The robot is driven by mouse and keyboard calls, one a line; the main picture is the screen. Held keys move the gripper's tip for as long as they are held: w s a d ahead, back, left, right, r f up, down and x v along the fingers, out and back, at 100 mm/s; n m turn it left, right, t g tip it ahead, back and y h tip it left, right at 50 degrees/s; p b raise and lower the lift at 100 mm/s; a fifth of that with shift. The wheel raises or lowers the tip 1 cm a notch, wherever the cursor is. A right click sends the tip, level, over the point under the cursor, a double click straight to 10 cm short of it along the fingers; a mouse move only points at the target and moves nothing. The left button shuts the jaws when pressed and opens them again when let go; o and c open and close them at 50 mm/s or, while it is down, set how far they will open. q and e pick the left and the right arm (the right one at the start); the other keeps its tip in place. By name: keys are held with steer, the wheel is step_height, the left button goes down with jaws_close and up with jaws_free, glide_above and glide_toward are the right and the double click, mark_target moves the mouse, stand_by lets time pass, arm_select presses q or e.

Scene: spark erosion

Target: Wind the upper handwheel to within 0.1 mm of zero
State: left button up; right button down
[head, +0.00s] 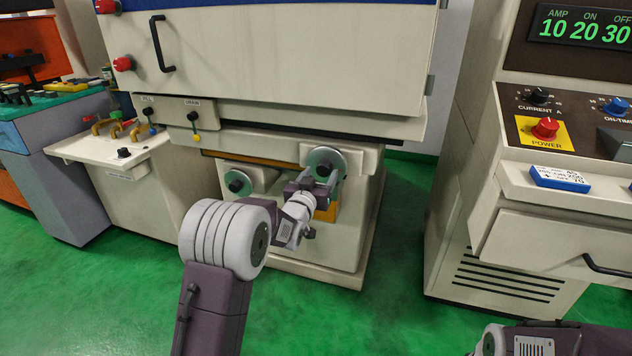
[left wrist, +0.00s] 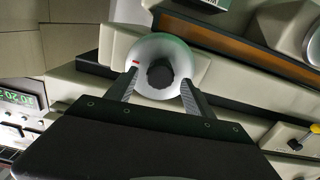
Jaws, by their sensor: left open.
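The upper handwheel (head: 313,157) is a pale metal disc with a dark hub, on the right of the machine's lower front. It also shows in the left wrist view (left wrist: 150,46), with a small red mark near its rim at left. My left gripper (head: 326,178) is in front of it and partly hides it. In the left wrist view the two open fingers (left wrist: 159,78) stand on either side of the dark hub (left wrist: 160,74). I cannot tell whether they touch it. No readable scale or zero line shows.
A second handwheel (head: 238,182) sits to the left and a little lower; its disc (left wrist: 314,46) is cut off in the left wrist view. A control console (head: 540,180) with a green display stands at right. Green floor (head: 395,290) is clear between machine and console.

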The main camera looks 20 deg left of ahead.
arm_select(q)
steer(key=s+b, duration=0.1)
steer(key=s, duration=0.6)
steer(key=shift+a, duration=0.15)
steer(key=shift+s, duration=0.1)
